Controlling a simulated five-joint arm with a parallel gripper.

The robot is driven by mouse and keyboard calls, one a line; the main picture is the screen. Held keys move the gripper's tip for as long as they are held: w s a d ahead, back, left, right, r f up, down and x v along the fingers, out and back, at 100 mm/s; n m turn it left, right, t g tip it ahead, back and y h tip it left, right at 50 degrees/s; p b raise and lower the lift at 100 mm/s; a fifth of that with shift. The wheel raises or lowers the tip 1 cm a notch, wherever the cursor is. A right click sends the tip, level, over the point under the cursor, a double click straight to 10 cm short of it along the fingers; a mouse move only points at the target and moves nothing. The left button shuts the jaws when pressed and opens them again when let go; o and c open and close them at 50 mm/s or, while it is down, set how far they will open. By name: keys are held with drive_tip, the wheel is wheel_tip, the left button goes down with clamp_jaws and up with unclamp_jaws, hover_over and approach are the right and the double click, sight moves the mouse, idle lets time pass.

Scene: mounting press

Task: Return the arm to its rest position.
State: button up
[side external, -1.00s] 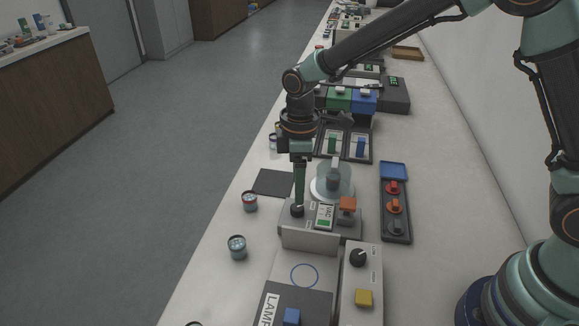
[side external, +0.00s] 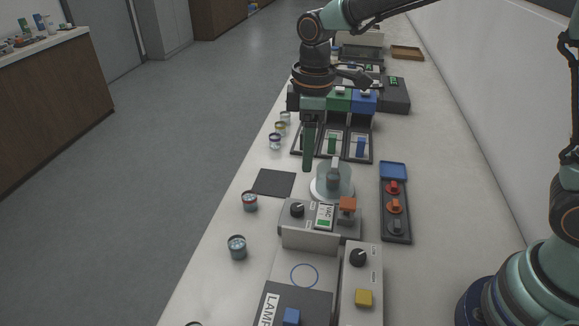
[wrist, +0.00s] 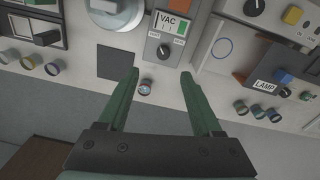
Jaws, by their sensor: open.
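My gripper (side external: 308,165) hangs above the bench in the side view, up and clear of the grey press unit with the VAC label (side external: 324,216). In the wrist view my gripper (wrist: 160,75) shows two green fingers spread wide with nothing between them on the near side. The black knob (side external: 297,209) on the VAC unit stands free below the fingertips. It also shows in the wrist view, where the knob (wrist: 163,51) lies beyond the fingertips. The round clear-domed piece (side external: 333,182) sits behind the unit, close below my gripper in the picture.
A tray with red, orange and grey knobs (side external: 395,218) stands at the right. A lamp unit (side external: 268,310) and a control box with a yellow button (side external: 363,298) are in front. Small jars (side external: 237,247) line the left edge. A dark square mat (side external: 273,183) lies flat.

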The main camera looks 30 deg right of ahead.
drive_tip(key=s+d+r+m+t, duration=0.2)
drive_tip(key=s+d+r+m, duration=0.2)
drive_tip(key=s+d+m, duration=0.1)
drive_tip(key=s+d+r+m+t, duration=0.3)
drive_tip(key=s+d+m, duration=0.3)
drive_tip(key=d, duration=0.3)
drive_tip(key=shift+s+r, duration=0.35)
drive_tip(key=shift+s, duration=0.4)
